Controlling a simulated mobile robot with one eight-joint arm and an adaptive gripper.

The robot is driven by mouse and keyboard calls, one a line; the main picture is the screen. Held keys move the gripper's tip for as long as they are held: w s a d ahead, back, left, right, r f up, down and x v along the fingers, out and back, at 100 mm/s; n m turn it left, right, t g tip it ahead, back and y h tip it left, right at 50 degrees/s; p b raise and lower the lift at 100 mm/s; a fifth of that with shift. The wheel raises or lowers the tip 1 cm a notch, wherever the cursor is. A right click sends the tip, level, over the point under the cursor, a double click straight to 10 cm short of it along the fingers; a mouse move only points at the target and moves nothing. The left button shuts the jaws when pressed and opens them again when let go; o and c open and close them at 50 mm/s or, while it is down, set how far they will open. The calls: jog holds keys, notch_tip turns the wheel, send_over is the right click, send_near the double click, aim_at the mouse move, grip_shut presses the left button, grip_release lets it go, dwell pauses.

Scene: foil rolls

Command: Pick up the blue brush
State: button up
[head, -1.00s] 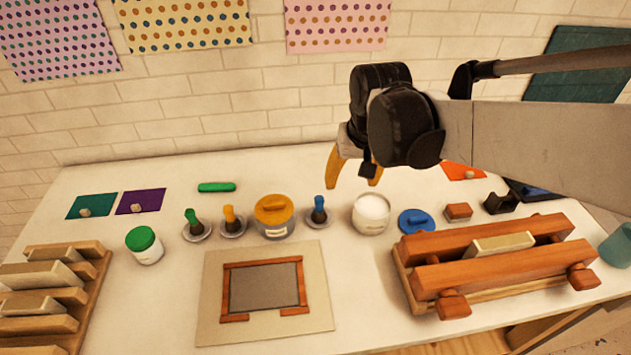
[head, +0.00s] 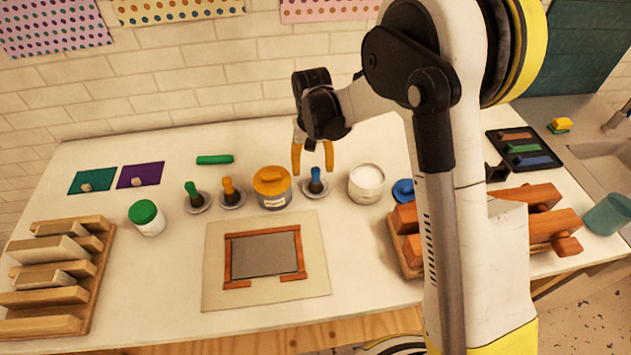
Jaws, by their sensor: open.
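The blue brush (head: 316,181) stands upright on a small round saucer (head: 322,194) near the middle of the table. Its blue handle points up, and its dark lower part rests on the saucer. My gripper (head: 312,170) points down with two orange fingers apart. In the picture the fingers lie either side of the blue handle, one to its left and one to its right. I cannot tell the exact depth between the fingers and the brush. The jaws are open and hold nothing.
An orange-lidded jar (head: 272,189) stands close left of the brush, and a white open jar (head: 366,183) close right. Orange (head: 228,190) and green (head: 192,193) brushes stand further left. A framed board (head: 264,254) lies in front. The wall is behind.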

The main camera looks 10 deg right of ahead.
aim_at(316, 179)
jog(key=f, duration=0.1)
jog(key=f+b, duration=0.1)
jog(key=f, duration=0.3)
jog(key=shift+s+d+f, duration=0.1)
jog(key=shift+s+d, duration=0.1)
jog(key=shift+d, duration=0.15)
jog(key=c, duration=1.3)
